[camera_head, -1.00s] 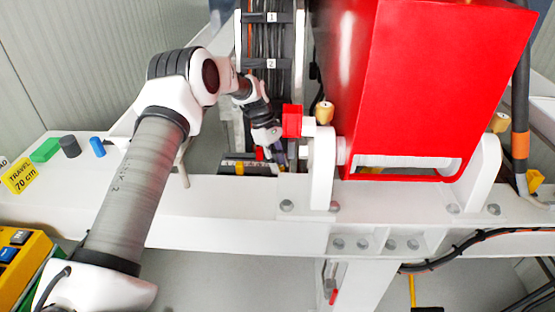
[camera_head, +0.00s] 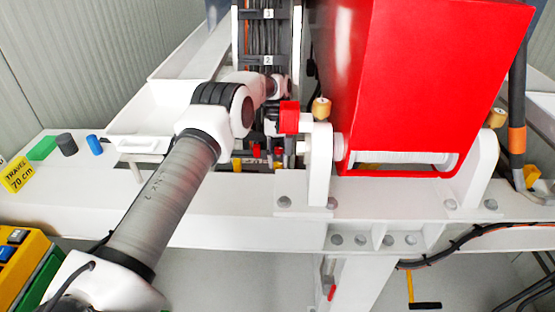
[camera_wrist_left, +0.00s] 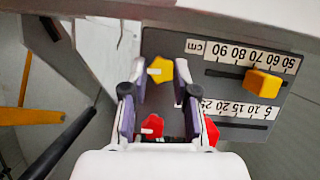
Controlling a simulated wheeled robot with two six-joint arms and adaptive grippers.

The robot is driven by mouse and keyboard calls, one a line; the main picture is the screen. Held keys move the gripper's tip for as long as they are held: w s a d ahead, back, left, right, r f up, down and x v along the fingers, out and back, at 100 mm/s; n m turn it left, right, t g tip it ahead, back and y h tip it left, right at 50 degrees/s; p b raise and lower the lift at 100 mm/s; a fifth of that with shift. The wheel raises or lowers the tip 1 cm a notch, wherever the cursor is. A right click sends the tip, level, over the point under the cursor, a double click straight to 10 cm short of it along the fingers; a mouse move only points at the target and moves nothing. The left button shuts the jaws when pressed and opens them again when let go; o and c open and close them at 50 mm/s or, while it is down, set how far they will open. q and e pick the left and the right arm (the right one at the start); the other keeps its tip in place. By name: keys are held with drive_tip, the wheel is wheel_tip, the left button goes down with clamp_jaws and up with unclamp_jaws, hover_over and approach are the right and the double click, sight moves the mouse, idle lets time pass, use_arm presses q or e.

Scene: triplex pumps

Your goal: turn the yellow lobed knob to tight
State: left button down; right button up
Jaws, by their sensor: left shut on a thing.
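The yellow lobed knob (camera_wrist_left: 160,68) sits on a dark panel (camera_wrist_left: 205,45) in the left wrist view, with a white mark on its left side. My left gripper (camera_wrist_left: 160,78) is shut on it, one finger on either side. In the head view the forearm and wrist hide most of the gripper, and I cannot clearly make out the knob there. My right gripper is in neither view.
The panel carries a yellow slider block (camera_wrist_left: 263,83) beside white centimetre scales. Two red parts (camera_wrist_left: 152,126) lie near the gripper's palm. In the head view a large red block (camera_head: 430,80) and a small red piece (camera_head: 289,117) stand right of my wrist.

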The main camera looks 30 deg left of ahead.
sight(278, 162)
use_arm(q)
drive_tip(key=shift+f+m, duration=0.1)
drive_tip(key=shift+m, duration=0.4)
drive_tip(key=shift+y, duration=0.3)
drive_tip(key=c, duration=0.9)
unclamp_jaws()
wheel_tip(278, 162, up, 10)
drive_tip(key=shift+r, duration=0.1)
